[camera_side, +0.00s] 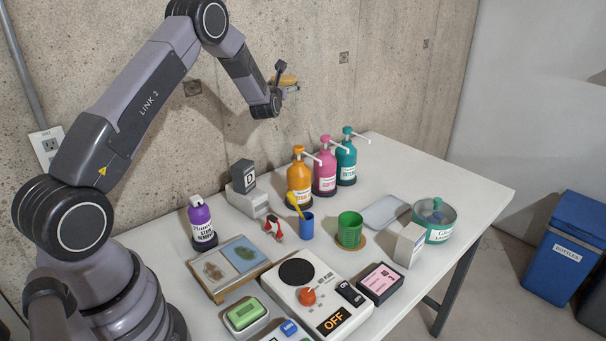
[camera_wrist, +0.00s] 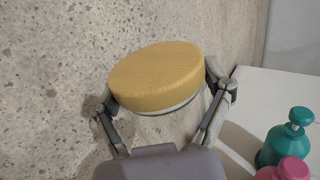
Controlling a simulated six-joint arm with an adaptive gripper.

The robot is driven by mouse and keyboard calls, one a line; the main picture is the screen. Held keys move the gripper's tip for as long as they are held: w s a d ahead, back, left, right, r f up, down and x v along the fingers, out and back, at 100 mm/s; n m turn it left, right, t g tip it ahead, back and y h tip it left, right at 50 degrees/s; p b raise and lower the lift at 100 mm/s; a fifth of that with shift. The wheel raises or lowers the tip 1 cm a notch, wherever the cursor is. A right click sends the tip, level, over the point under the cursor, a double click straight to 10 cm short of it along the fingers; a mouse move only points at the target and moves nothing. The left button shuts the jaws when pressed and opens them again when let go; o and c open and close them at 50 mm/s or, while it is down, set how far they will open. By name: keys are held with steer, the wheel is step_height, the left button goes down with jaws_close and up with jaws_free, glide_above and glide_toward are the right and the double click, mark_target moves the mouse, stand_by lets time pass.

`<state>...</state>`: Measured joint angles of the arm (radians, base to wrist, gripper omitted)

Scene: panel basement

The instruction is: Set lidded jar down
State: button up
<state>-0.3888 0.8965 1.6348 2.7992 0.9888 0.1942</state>
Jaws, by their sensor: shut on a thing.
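The lidded jar (camera_wrist: 157,78) has a round yellow lid with a pale rim under it, and fills the middle of the wrist view. My gripper (camera_wrist: 167,100) is shut on it, one finger on each side. In the side view the jar (camera_side: 287,80) is small and partly hidden by my wrist. My gripper (camera_side: 281,76) holds it high above the back of the table, close to the concrete wall. The lower part of the jar is hard to make out.
The white table (camera_side: 455,180) carries orange (camera_side: 299,180), pink (camera_side: 324,172) and teal (camera_side: 346,162) pump bottles at the back. The table's right end is clear.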

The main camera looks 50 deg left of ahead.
steer(key=shift+f, duration=0.5)
step_height(320, 180, down, 22)
steer(key=shift+r, duration=0.15)
steer(key=o, duration=1.1)
steer(key=shift+o, duration=0.2)
